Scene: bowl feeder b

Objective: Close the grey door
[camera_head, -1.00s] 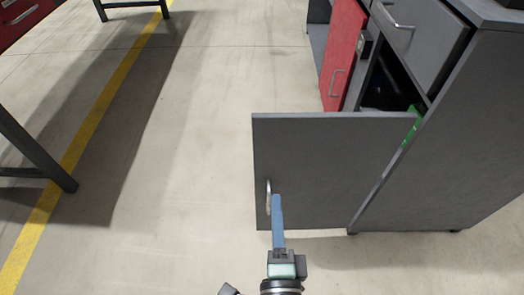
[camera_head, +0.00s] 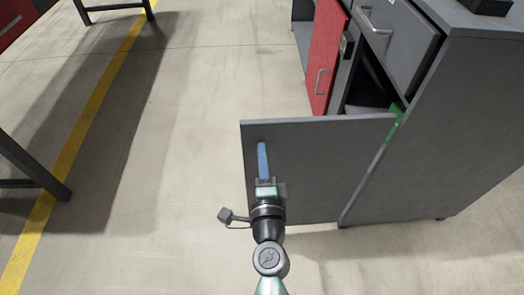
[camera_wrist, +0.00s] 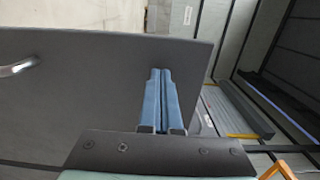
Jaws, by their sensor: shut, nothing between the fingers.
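The grey door (camera_head: 325,165) stands wide open, swung out from the grey cabinet (camera_head: 445,130) on the right. Its hinge side is at the cabinet's front edge. The door also fills the left of the wrist view (camera_wrist: 90,95), where its metal handle (camera_wrist: 18,68) shows at the far left. In the head view my arm hides the handle. My gripper (camera_head: 262,147) is shut and empty, its blue fingers in front of the door's upper free-edge side. In the wrist view the fingers (camera_wrist: 160,75) overlap the door near its edge. I cannot tell whether they touch it.
A red door (camera_head: 325,55) stands ajar behind the grey one. A grey drawer (camera_head: 400,45) above is partly open. Table legs (camera_head: 35,165) stand at the left. The floor (camera_head: 190,150) left of the door is clear.

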